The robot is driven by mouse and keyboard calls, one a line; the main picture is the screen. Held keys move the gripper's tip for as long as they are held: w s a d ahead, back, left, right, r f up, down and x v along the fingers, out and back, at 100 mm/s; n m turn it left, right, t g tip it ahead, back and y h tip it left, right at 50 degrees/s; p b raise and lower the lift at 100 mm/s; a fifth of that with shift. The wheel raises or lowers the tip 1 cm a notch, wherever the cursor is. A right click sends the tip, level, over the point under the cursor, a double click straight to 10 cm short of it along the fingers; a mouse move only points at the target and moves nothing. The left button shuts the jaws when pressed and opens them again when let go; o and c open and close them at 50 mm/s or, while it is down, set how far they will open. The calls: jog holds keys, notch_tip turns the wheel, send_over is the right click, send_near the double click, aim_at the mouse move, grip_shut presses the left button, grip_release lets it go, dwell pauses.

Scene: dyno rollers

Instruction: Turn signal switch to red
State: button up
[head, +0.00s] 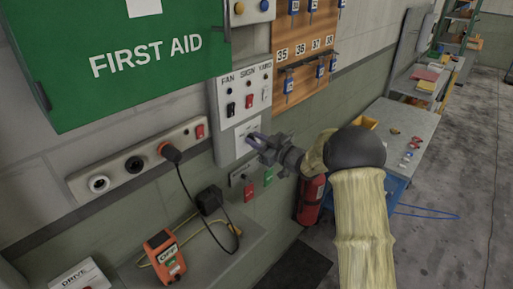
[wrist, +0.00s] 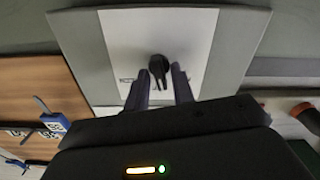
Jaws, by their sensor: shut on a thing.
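The signal switch is a black rotary knob (wrist: 158,66) on a white plate (wrist: 118,40) set in a grey panel, seen in the wrist view. My gripper (wrist: 159,84) has one dark finger on each side of the knob and is shut on it. The knob's pointer leans nearly along the fingers. Small marks on the plate are too small to read, and I see no red label. In the head view my gripper (head: 252,140) reaches the lower white plate (head: 243,128) of the grey wall panel, and its fingers hide the knob.
Above the plate are FAN, SIGN and YARD rocker switches (head: 249,101). A red extinguisher (head: 310,200) stands below my arm.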

jog(key=n+b, duration=0.7)
jog(key=b, duration=0.4)
jog(key=shift+s+f, duration=0.1)
jog(key=shift+f, duration=0.05)
jog(key=shift+n, duration=0.3)
jog(key=o, duration=0.7)
jog(key=b+v, duration=0.3)
jog(key=v, duration=1.4)
jog(key=shift+s+d+b, duration=0.1)
jog(key=shift+s+b, duration=0.1)
jog(key=shift+b, duration=0.1)
